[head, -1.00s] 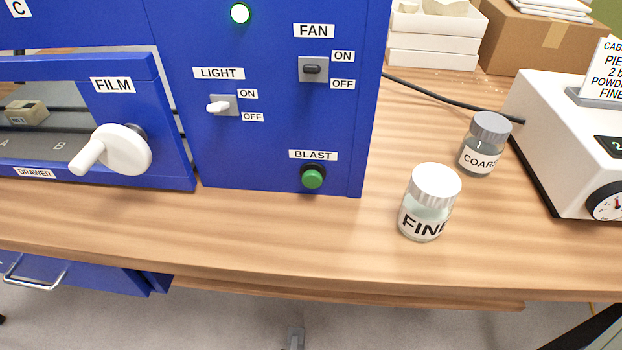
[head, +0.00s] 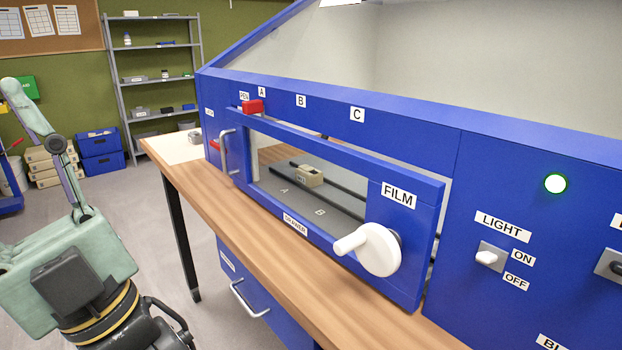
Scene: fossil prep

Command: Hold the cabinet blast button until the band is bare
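The blue cabinet (head: 480,160) fills the right of the head view. Its BLAST label (head: 550,343) is cut off at the bottom edge, and the blast button itself is out of view. Behind the film window, a small beige block (head: 309,175) sits on a dark rail near the A and B marks; any band on it is too small to make out. A round green lamp (head: 555,183) is lit on the panel. My arm stands at the left, away from the cabinet; I cannot make out gripper fingers.
A white FILM crank (head: 372,250) sticks out from the cabinet front. A red knob (head: 252,106) sits near the PEN label. The LIGHT switch (head: 489,257) is below the lamp. A drawer handle (head: 249,299) juts out under the wooden bench. Shelves (head: 160,75) stand behind.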

